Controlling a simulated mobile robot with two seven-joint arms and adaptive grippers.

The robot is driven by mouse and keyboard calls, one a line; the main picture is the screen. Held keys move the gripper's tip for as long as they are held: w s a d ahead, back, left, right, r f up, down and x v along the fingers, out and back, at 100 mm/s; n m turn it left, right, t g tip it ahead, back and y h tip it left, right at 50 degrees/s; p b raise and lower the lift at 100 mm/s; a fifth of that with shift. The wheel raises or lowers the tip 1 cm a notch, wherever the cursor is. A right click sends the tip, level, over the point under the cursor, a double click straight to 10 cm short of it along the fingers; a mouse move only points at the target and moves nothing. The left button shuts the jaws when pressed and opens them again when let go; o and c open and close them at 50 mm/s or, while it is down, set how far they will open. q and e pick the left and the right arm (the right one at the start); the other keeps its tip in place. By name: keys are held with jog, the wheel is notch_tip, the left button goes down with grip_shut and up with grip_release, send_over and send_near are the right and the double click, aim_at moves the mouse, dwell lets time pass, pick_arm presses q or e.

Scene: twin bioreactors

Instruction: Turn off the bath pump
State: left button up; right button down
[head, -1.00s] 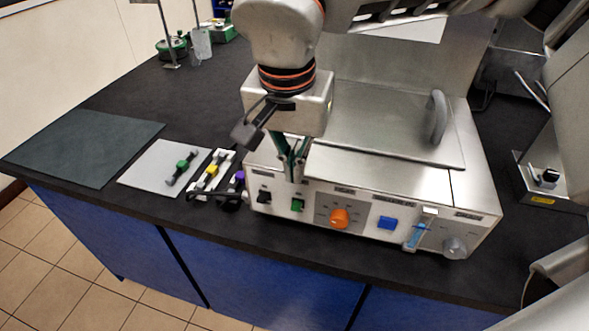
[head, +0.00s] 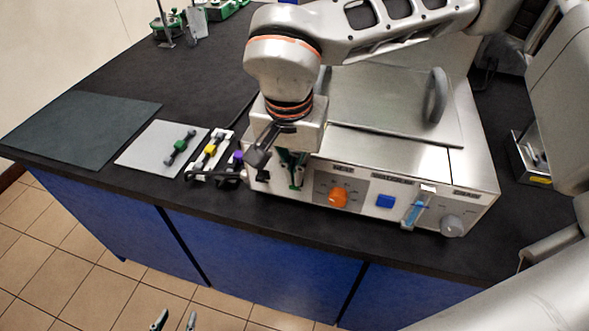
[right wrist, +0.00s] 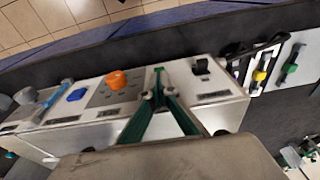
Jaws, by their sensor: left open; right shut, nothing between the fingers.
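The steel bath (head: 480,170) stands on the dark bench, its control panel facing the front. The panel carries a black rocker switch (right wrist: 201,66) at one end, a green switch (right wrist: 159,69) beside it, an orange knob (head: 338,197) and a blue button (head: 385,201). The labels are too small to read, so I cannot tell which is the pump's. My right gripper (head: 296,186) is shut and empty, pointing down at the green switch, largely covering it in the head view. In the right wrist view its tips are at or very near the switch; contact is unclear. My left gripper (head: 175,321) is open, low in front of the bench.
Left of the bath lie a white rack (head: 210,155) with clamps, a pale mat (head: 150,150) and a dark green mat (head: 80,128). A blue flow tube (head: 413,211) and a grey knob (head: 452,225) sit at the panel's right. The floor before the bench is clear.

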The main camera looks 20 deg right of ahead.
jog(key=shift+s+a+f+t+b, duration=0.1)
jog(key=shift+t+b, duration=0.25)
jog(key=shift+t, duration=0.05)
jog(key=shift+s+a+f+t+h+b, duration=0.2)
jog(key=shift+s+f+t+h+b, duration=0.1)
jog(key=shift+t+h+b, duration=0.5)
jog(key=shift+s+a+f+b, duration=0.1)
jog(key=shift+s+f+b, duration=0.15)
jog(key=shift+b, duration=0.3)
jog(key=shift+s+a+f+b, duration=0.25)
jog(key=shift+f+b, duration=0.15)
jog(key=shift+b, duration=0.1)
jog(key=shift+w+d+r, duration=0.1)
jog(key=shift+w+d, duration=0.05)
dwell(0.5)
jog(key=shift+w+d+r, duration=0.25)
jog(key=shift+w+d, duration=0.05)
jog(key=shift+w, duration=0.15)
